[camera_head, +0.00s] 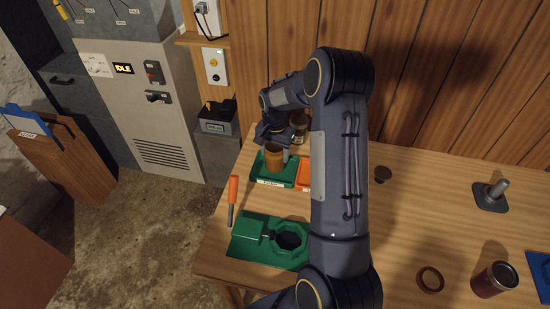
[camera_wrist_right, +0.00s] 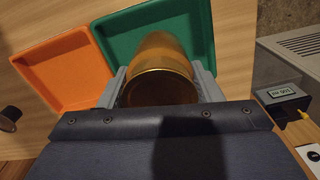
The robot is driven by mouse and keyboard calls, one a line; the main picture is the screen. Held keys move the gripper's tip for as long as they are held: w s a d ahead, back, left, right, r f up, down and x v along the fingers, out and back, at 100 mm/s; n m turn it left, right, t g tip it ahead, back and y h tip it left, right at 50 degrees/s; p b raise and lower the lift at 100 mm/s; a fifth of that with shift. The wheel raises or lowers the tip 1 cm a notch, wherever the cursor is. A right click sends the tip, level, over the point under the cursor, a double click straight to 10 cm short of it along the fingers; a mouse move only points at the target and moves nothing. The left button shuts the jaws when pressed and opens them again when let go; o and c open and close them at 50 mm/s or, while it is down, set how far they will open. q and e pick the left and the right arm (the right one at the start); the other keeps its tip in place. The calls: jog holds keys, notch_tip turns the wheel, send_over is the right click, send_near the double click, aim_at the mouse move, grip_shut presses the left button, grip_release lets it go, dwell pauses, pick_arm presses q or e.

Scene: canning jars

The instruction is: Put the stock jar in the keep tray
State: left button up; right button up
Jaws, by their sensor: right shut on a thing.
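My right gripper (camera_head: 272,140) is shut on an amber jar (camera_head: 274,160), over the green tray (camera_head: 268,181) at the back left of the table. I take this jar to be the stock jar, but no label on it is readable. In the right wrist view the jar (camera_wrist_right: 160,75) sits between the two fingers (camera_wrist_right: 162,88), with the green tray (camera_wrist_right: 118,37) around and beyond it. I cannot tell whether its base touches the tray floor. The green tray's front label is too small to read. My left gripper is not in view.
An orange tray (camera_wrist_right: 58,72) adjoins the green one. Another jar (camera_head: 299,121) stands behind, partly hidden by my arm. A green fixture (camera_head: 258,250), an orange-handled tool (camera_head: 232,200), a dark red jar (camera_head: 494,280), a ring (camera_head: 430,280) and a metal post (camera_head: 492,195) are on the table.

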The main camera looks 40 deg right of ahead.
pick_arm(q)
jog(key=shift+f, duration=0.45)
pick_arm(e)
jog(key=shift+f, duration=0.8)
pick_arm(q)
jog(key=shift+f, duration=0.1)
pick_arm(e)
jog(key=shift+f, duration=0.1)
jog(key=o, duration=1.2)
jog(key=shift+o, duration=0.2)
